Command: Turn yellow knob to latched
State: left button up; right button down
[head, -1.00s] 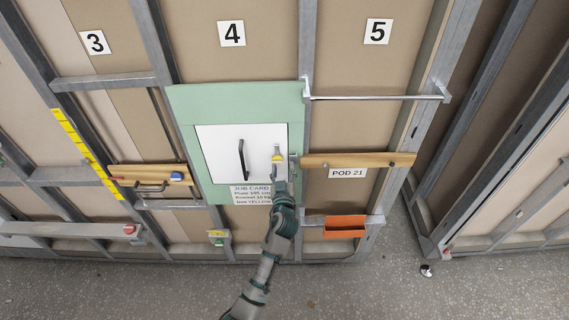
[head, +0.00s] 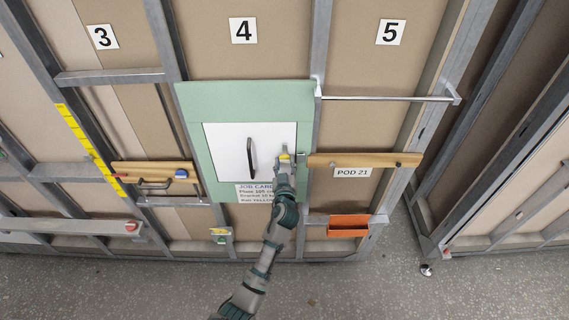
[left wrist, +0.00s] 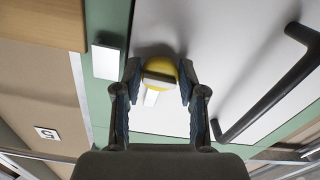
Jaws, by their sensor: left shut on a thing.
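The yellow knob (left wrist: 158,68) is on the white door (head: 222,140) near its right edge; in the head view the yellow knob (head: 284,156) is partly covered by my gripper. In the left wrist view, it has a pale bar across its face and a white strip beside it. My left gripper (left wrist: 159,80) is shut on the knob, one finger on each side; the left gripper (head: 286,166) looks tilted in the head view. The white door is flush in the green frame (head: 240,96). My right gripper is not in view.
A black handle (head: 250,157) stands out from the door left of the knob; the black handle (left wrist: 268,88) is close to my right-hand finger in the wrist view. A wooden rail (head: 380,159), an orange bin (head: 348,226) and a metal bar (head: 385,98) are to the right.

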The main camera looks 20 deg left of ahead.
pick_arm(q)
jog(key=shift+a+r, duration=0.1)
jog(key=shift+r, duration=0.15)
jog(key=shift+m, duration=0.5)
jog(key=shift+r+m, duration=0.1)
jog(key=shift+m, duration=1.5)
jog(key=m+p, duration=0.1)
jog(key=m, duration=0.3)
jog(key=shift+r+m+p, duration=0.1)
jog(key=shift+m+p, duration=0.2)
jog(key=shift+p, duration=0.05)
jog(key=m+p, duration=0.2)
jog(key=m, duration=0.3)
jog(key=shift+m+p, duration=0.65)
jog(key=shift+m, duration=1.25)
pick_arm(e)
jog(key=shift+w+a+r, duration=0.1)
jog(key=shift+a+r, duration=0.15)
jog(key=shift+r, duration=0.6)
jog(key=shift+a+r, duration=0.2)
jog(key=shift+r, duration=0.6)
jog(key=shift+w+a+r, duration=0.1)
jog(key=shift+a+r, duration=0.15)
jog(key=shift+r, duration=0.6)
pick_arm(q)
jog(key=shift+f, duration=0.2)
